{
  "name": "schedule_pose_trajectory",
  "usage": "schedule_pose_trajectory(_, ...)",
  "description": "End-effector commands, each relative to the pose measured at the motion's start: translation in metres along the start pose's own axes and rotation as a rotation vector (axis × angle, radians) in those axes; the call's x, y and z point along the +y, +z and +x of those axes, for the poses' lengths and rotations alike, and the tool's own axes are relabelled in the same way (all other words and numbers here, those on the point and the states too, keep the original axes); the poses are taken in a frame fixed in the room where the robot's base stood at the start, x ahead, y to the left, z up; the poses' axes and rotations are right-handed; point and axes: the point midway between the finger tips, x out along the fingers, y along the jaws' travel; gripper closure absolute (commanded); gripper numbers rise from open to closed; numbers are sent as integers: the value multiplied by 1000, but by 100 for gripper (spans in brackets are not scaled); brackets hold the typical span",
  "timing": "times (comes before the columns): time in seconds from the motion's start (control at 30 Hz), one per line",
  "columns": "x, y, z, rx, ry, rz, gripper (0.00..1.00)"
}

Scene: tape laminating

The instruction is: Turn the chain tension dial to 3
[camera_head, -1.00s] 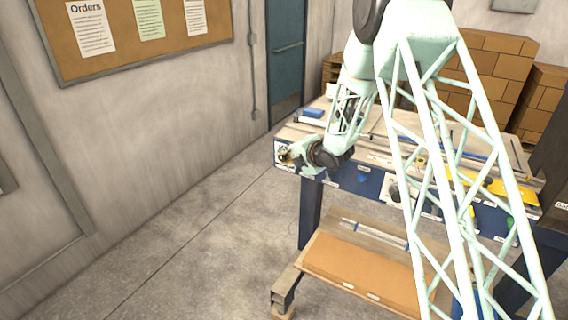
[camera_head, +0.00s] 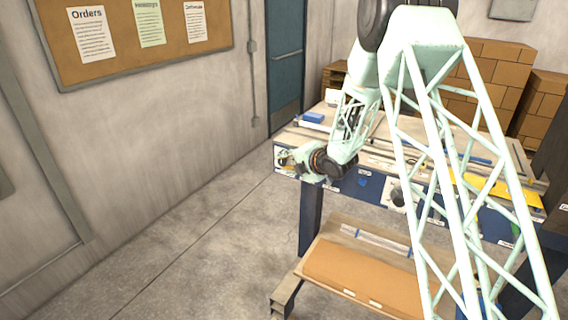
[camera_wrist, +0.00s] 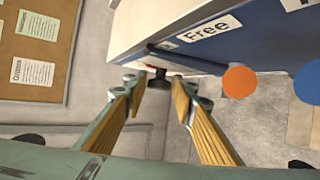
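My gripper (camera_wrist: 158,88) is open in the wrist view, its two tan fingers apart. In the head view my gripper (camera_head: 287,160) is at the left end of the bench's front panel. The knob cannot be made out there.
An orange disc (camera_wrist: 239,82) and a blue disc (camera_wrist: 308,82) stand out beside a "Free" label (camera_wrist: 209,29). The workbench (camera_head: 375,188) has a lower shelf with a brown board (camera_head: 360,276). The floor left of the bench is clear.

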Motion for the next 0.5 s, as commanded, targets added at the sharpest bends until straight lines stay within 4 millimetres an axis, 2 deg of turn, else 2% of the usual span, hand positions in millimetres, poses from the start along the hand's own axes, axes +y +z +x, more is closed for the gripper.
schedule_pose_trajectory(0.1, 0, 0, 0, 0, 0, 0, 65)
schedule_pose_trajectory(0.5, 1, 0, -1, 0, 1, -1, 65)
